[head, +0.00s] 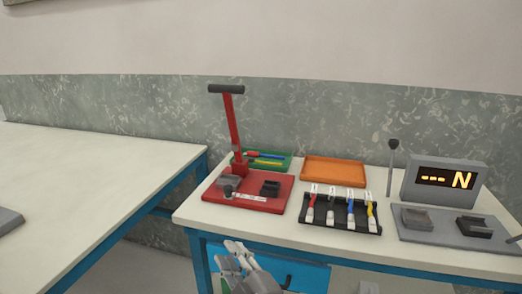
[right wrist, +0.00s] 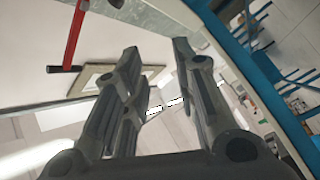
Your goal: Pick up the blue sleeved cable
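The blue sleeved cable (head: 351,211) stands in the black rack (head: 341,222) on the right-hand table, between a white cable (head: 331,208) and a yellow one (head: 371,211). A red one (head: 311,207) is at the rack's left end. My right gripper (head: 234,251) is low in the head view, in front of the table's front edge, well left of and apart from the rack. In the right wrist view its fingers (right wrist: 157,58) are spread with nothing between them. My left gripper is not in view.
A red lever press (head: 235,140) stands left of the rack. Behind are a green tray (head: 287,161) holding blue and yellow pieces and an empty orange tray (head: 333,170). A grey tester with a display (head: 444,180) is at right. Another table (head: 80,170) stands at left.

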